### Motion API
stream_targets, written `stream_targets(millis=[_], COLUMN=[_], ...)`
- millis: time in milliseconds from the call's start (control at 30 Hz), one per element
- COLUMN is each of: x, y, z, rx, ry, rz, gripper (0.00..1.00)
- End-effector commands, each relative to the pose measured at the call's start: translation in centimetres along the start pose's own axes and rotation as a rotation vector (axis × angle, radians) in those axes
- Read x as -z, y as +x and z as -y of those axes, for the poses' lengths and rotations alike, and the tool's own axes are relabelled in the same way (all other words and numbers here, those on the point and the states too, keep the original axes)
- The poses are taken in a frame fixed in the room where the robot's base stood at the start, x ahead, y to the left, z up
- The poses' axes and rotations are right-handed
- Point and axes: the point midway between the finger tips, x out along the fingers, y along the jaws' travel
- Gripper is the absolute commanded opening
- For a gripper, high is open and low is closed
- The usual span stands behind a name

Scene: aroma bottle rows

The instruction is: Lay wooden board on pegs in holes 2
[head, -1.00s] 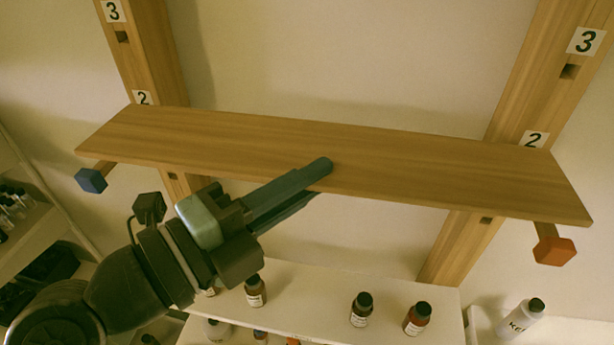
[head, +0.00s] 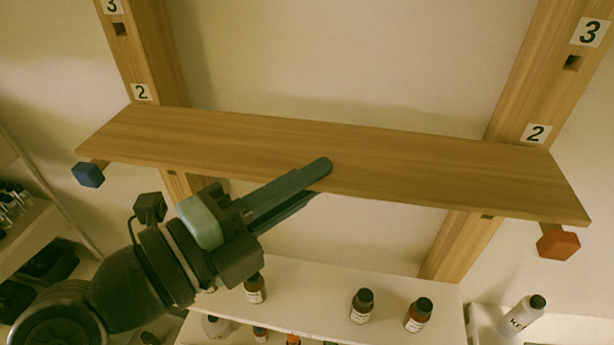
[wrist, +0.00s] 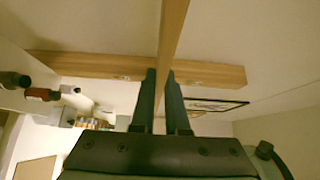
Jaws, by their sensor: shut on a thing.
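The wooden board (head: 400,165) spans both posts at the number 2 labels, roughly level. My gripper (head: 322,172) is shut on the middle of its front edge. In the wrist view, the board (wrist: 172,35) shows edge-on between the fingers of my gripper (wrist: 162,80). A peg with a blue head (head: 88,174) sticks out under the board's left end. A peg with an orange head (head: 558,244) sticks out under its right end. The board hides most of both pegs and the holes at 2. I cannot tell whether it touches the pegs.
The left post (head: 150,60) and right post (head: 545,80) show open holes at 3. Below is a white shelf (head: 300,275) with several brown bottles, including one at the right (head: 418,314). A white bottle (head: 522,314) stands at lower right. Space above the board is clear.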

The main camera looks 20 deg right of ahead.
Motion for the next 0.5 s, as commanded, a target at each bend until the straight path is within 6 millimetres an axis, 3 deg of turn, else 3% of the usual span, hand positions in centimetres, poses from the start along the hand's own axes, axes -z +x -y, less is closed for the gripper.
stream_targets(millis=[133,167,333,500], x=[0.00,0.00,0.00,0.00], y=[-0.01,-0.01,-0.01,0.00], z=[-0.22,-0.22,-0.17,-0.19], rx=[0.002,0.002,0.001,0.001], ry=[0.001,0.001,0.001,0.001], rz=[0.000,0.000,0.000,0.000], gripper=[0.00,0.14,0.45,0.47])
